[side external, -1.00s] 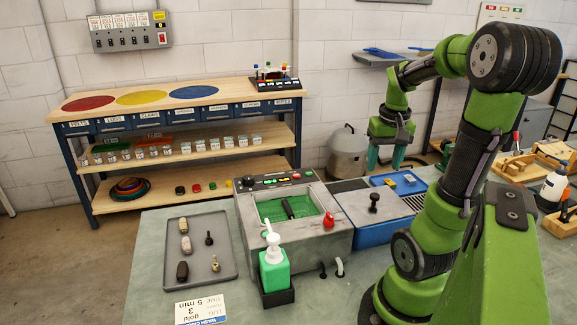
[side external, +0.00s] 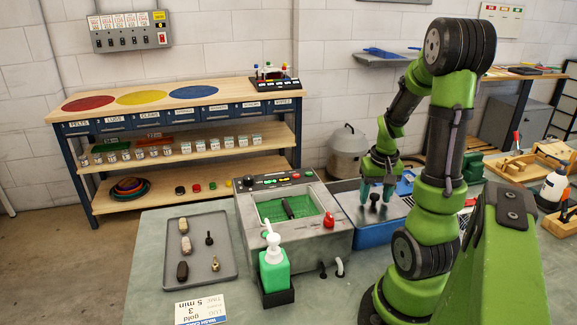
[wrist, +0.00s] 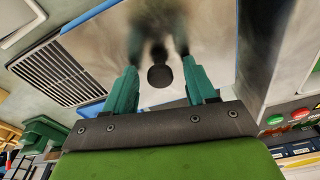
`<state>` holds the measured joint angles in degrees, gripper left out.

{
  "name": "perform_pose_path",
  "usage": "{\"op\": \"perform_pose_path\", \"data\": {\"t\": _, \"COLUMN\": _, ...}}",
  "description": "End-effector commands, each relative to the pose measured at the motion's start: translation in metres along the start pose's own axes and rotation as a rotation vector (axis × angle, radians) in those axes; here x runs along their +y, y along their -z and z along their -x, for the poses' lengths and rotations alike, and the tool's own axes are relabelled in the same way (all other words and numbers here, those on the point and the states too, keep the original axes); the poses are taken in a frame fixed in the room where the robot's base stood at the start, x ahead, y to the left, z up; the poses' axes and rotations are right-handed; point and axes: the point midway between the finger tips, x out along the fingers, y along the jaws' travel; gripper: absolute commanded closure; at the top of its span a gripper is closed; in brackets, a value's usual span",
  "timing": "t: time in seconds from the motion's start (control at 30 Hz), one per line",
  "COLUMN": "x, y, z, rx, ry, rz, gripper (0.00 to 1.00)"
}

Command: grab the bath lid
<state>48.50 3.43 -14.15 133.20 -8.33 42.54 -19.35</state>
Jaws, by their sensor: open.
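The bath lid (side external: 358,216) is a flat shiny metal plate with a black knob (side external: 374,202) on top, lying on the blue bath (side external: 374,236). In the wrist view the lid (wrist: 205,35) fills the upper middle, and its round knob (wrist: 159,77) shows between my fingers. My gripper (side external: 376,199) is open, pointing down over the lid, with one teal finger on each side of the knob. In the wrist view my gripper (wrist: 162,88) has visible gaps on both sides of the knob. I cannot tell whether the fingertips touch the lid.
The grey machine (side external: 290,245) with a green basin stands just left of the bath. A vent grille (wrist: 58,73) lies beside the lid. A green soap bottle (side external: 274,268) and a grey tray (side external: 200,250) with several small parts are further left.

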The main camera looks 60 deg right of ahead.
Motion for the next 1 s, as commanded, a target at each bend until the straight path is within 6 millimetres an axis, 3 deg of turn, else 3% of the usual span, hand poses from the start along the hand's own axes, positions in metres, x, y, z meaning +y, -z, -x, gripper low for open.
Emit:
{"op": "perform_pose_path", "data": {"t": 0.1, "x": 0.0, "y": 0.0, "z": 0.0, "rx": 0.0, "ry": 0.0, "rz": 0.0, "gripper": 0.46}}
{"op": "perform_pose_path", "data": {"t": 0.47, "x": 0.0, "y": 0.0, "z": 0.001, "rx": 0.0, "ry": 0.0, "rz": 0.001, "gripper": 1.0}}
{"op": "perform_pose_path", "data": {"t": 0.77, "x": 0.0, "y": 0.001, "z": 0.003, "rx": 0.003, "ry": 0.0, "rz": 0.001, "gripper": 1.0}}
{"op": "perform_pose_path", "data": {"t": 1.0, "x": 0.0, "y": 0.006, "z": 0.038, "rx": 0.009, "ry": 0.0, "rz": 0.003, "gripper": 1.0}}
